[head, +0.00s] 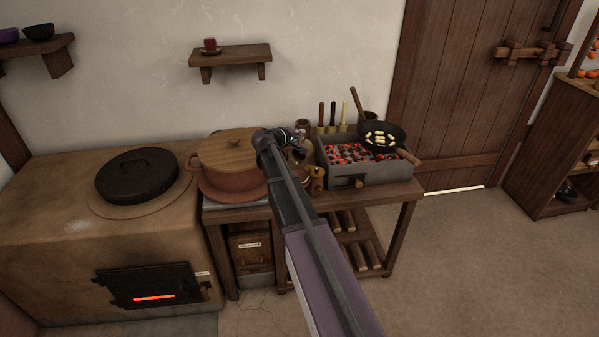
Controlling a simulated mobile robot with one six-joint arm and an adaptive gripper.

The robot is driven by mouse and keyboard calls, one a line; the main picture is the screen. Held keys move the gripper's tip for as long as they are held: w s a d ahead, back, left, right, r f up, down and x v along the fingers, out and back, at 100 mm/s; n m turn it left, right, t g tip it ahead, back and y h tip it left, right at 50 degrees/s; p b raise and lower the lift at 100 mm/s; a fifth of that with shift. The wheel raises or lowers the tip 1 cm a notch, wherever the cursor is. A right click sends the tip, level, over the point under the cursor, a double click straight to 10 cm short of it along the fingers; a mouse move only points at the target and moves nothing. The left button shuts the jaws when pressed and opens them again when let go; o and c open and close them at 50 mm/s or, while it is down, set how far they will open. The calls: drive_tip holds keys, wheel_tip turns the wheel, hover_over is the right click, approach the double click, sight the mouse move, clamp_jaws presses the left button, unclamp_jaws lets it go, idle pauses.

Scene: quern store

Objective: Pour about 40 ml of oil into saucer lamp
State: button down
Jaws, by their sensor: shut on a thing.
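My arm reaches up from the bottom of the head view to the table between the stove and the brazier. My gripper (302,138) is at its far end, small and partly hidden by my own wrist. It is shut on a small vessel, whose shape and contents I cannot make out. A small brass-brown vessel (318,180) stands on the table just below and right of my gripper, at the brazier's left side. I cannot clearly pick out the saucer lamp or any oil; my arm covers part of the table there.
A lidded clay pot (228,158) stands close left of my gripper. A brazier (372,172) of glowing coals with a pan (397,143) is close right, with upright-handled tools behind. A clay stove (60,200) is at left.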

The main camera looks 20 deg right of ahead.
drive_tip(key=shift+w+d+g+y+p, duration=0.3)
drive_tip(key=shift+w+d+y+p, duration=0.15)
drive_tip(key=shift+p, duration=0.2)
drive_tip(key=shift+w+d+f+n+g+y+p, duration=0.3)
drive_tip(key=shift+w+f+n+g+y+p, duration=0.15)
drive_tip(key=shift+w+f+g+p, duration=0.1)
drive_tip(key=shift+d+f+y, duration=0.15)
drive_tip(key=shift+f+y, duration=0.15)
drive_tip(key=shift+f, duration=0.2)
drive_tip(key=shift+w+g, duration=0.1)
drive_tip(key=shift+g, duration=0.25)
